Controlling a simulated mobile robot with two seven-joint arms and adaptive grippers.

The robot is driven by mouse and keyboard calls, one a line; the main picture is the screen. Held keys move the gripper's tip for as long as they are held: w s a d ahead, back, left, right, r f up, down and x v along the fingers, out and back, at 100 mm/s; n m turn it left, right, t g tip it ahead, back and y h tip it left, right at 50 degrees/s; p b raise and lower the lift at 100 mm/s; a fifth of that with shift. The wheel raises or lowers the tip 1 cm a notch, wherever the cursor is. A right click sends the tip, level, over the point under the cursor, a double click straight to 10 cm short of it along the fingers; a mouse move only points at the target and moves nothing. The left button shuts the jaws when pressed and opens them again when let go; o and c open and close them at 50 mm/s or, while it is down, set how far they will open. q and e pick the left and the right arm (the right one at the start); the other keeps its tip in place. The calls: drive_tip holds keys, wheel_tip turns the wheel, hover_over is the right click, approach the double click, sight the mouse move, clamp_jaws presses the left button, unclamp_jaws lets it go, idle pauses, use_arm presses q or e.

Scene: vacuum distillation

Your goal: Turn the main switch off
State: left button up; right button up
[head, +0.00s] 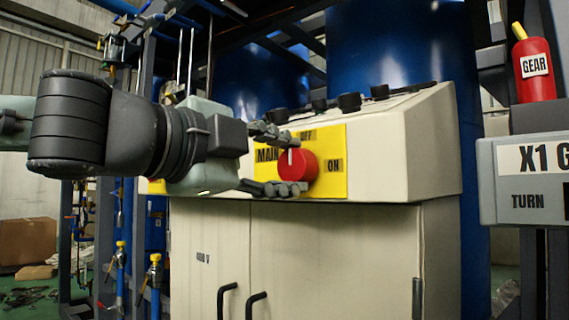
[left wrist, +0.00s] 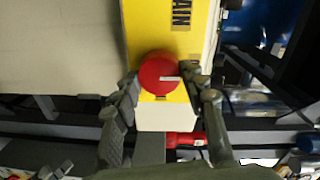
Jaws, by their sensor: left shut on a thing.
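The main switch is a red round knob (head: 303,166) on a yellow plate (head: 331,185) marked MAIN, OFF and ON, on the sloped front of a cream control cabinet (head: 384,165). Its white mark points up, towards the OFF side; ON is to the right. My left gripper (head: 293,163) comes in from the left, shut on the knob with one finger above and one below. In the left wrist view the knob (left wrist: 158,74) sits between the fingertips of my left gripper (left wrist: 163,82). The fingers partly cover the plate. My right gripper is not in view.
Several black knobs (head: 349,102) stand on the cabinet top. Black door handles (head: 256,305) stick out below. A grey box marked X1 and TURN (head: 520,207) and a red GEAR bottle (head: 534,85) are at the right. Blue tanks (head: 383,45) stand behind.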

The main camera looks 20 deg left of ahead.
use_arm(q)
drive_tip(key=o, duration=1.2)
drive_tip(key=shift+c, duration=0.2)
drive_tip(key=shift+s, duration=0.1)
drive_tip(key=v, duration=1.2)
drive_tip(key=shift+r, duration=0.1)
